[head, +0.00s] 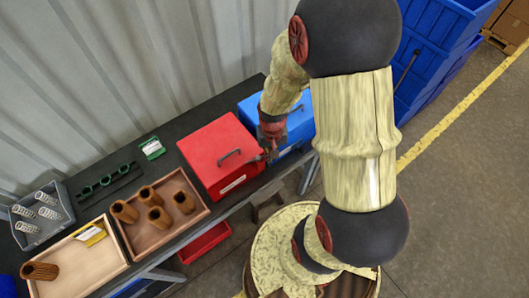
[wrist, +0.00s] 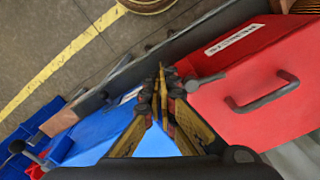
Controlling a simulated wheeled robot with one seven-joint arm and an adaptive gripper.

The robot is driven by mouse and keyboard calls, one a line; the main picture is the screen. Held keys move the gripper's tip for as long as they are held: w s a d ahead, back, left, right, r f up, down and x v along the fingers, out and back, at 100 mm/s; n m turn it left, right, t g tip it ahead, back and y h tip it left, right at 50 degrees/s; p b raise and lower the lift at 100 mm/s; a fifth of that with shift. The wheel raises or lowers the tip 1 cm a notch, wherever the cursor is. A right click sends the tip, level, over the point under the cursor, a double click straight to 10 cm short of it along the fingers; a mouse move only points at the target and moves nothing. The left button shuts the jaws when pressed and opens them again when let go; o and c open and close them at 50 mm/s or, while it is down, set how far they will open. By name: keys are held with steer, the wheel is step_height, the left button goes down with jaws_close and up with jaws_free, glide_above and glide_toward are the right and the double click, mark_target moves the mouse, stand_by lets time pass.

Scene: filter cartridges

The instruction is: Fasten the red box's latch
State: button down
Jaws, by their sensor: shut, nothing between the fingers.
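The red box (head: 212,146) stands on the dark bench with its lid down and a grey handle (head: 230,157) on top. It fills the right of the wrist view (wrist: 245,75), with a white label (wrist: 234,39) on its front. A short grey lever (wrist: 205,81), apparently the latch, lies by the box's edge nearest my gripper; whether it is fastened I cannot tell. My gripper (wrist: 163,76) is shut and empty, its fingertips just beside the lever's near end. Whether they touch it is unclear. In the head view my gripper (head: 269,152) is at the box's right front corner.
A blue box (head: 298,123) stands close on the right of the red box. Left along the bench are a tray (head: 141,239) of brown cartridges, another tray (head: 70,277) and a grey bin (head: 57,222) of springs. A red bin (head: 205,243) sits below the bench.

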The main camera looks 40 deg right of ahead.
steer(key=shift+s+a, duration=0.3)
steer(key=shift+a, duration=0.1)
steer(key=shift+a, duration=0.1)
steer(key=shift+s+a, duration=0.3)
steer(key=shift+a, duration=0.3)
steer(key=shift+d, duration=0.15)
steer(key=shift+d+r, duration=0.15)
steer(key=shift+d, duration=0.3)
step_height(320, 180, up, 8)
steer(key=p, duration=0.6)
steer(key=shift+p, duration=0.3)
